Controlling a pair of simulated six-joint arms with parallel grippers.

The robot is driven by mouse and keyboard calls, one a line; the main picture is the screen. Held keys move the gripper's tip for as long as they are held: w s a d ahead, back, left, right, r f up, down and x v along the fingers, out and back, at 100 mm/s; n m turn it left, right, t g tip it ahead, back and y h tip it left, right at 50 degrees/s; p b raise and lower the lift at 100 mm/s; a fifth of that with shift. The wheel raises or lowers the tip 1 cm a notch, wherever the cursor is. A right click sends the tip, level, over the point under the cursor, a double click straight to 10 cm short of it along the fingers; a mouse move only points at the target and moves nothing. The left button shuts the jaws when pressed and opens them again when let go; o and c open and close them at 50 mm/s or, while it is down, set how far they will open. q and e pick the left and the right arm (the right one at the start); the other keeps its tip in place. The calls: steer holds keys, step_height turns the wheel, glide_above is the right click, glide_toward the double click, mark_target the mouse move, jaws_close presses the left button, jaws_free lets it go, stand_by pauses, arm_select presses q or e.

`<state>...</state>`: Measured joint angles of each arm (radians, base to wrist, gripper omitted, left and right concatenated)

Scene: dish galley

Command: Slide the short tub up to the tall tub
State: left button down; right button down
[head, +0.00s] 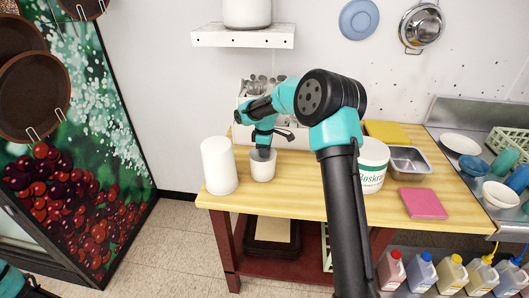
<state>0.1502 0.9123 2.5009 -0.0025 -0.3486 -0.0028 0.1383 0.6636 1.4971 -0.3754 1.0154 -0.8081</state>
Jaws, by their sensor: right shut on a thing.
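The short tub (262,172) is a small white round tub standing on the wooden table. My left gripper is out of view; only a bit of my left arm shows at the bottom left corner.
A larger white bucket with green lettering (373,172) stands right of my right arm. A steel pan (409,162), pink cloth (422,203) and yellow item (387,132) lie further right. A utensil holder (245,137) stands behind. The table's left edge is close to the tall tub.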

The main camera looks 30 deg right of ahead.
steer(key=shift+a, duration=0.1)
steer(key=shift+s+a, duration=1)
steer(key=shift+a, duration=0.2)
steer(key=shift+s+a, duration=0.95)
steer(key=shift+a, duration=0.25)
steer(key=c, duration=1.2)
jaws_free()
steer(key=r, duration=1.7)
steer(key=shift+w+d+r, duration=0.25)
steer(key=shift+w+d, duration=0.05)
steer(key=shift+w, duration=0.1)
